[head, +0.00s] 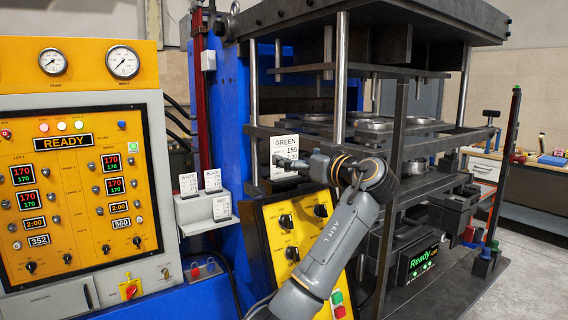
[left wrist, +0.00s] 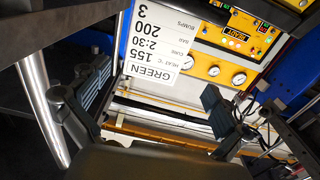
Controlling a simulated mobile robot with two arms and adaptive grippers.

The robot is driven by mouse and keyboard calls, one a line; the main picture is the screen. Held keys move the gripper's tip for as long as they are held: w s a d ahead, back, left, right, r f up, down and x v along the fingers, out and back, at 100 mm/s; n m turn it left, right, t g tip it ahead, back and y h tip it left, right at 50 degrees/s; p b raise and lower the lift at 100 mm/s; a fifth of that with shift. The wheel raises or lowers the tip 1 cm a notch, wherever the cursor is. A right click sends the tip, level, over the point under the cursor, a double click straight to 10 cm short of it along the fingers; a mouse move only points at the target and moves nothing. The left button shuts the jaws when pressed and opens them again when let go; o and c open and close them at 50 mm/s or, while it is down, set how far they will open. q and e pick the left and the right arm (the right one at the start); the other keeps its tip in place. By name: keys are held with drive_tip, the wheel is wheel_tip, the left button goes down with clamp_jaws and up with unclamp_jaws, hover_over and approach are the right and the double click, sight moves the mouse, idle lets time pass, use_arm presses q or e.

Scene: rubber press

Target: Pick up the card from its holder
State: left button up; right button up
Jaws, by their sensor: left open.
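A white card headed GREEN with 155 on it (head: 284,146) stands upright at the front left of the press. What holds it up is hidden. My left gripper (head: 292,164) is at the card's lower part and covers some of it. In the left wrist view the card (left wrist: 160,38) appears upside down ahead of my left gripper (left wrist: 152,95), whose two fingers are spread wide. The left finger lies close to the card's edge; I cannot tell whether they touch. A white card rack (head: 190,212) on the blue frame carries several other cards, among them WHITE and BLACK ones. My right gripper is in neither view.
The yellow control panel (head: 75,170) with READY display fills the left. A smaller yellow knob panel (head: 272,228) lies under my left arm. The press's steel post (head: 340,80) and plates stand right of the card. A workbench (head: 540,175) is at far right.

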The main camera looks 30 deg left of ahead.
sight(286, 147)
use_arm(q)
drive_tip(key=shift+w+a, duration=0.2)
drive_tip(key=shift+a, duration=0.4)
drive_tip(key=shift+w+a, duration=0.1)
drive_tip(key=shift+a, duration=0.05)
drive_tip(key=p, duration=0.1)
drive_tip(key=w+a+r+p, duration=0.1)
drive_tip(key=p, duration=0.1)
drive_tip(key=shift+w+a+r, duration=0.15)
drive_tip(key=shift+a+r, duration=0.1)
drive_tip(key=shift+p+x, duration=0.6)
drive_tip(key=shift+x, duration=0.6)
drive_tip(key=shift+w+a+f, duration=0.15)
drive_tip(key=shift+a+f, duration=0.15)
drive_tip(key=shift+a, duration=0.1)
drive_tip(key=shift+d, duration=0.1)
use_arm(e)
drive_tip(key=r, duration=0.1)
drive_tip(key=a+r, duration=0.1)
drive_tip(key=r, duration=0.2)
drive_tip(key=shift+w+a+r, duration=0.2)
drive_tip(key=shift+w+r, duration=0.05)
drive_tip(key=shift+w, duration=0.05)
use_arm(q)
drive_tip(key=shift+d, duration=0.1)
drive_tip(key=c, duration=1.6)
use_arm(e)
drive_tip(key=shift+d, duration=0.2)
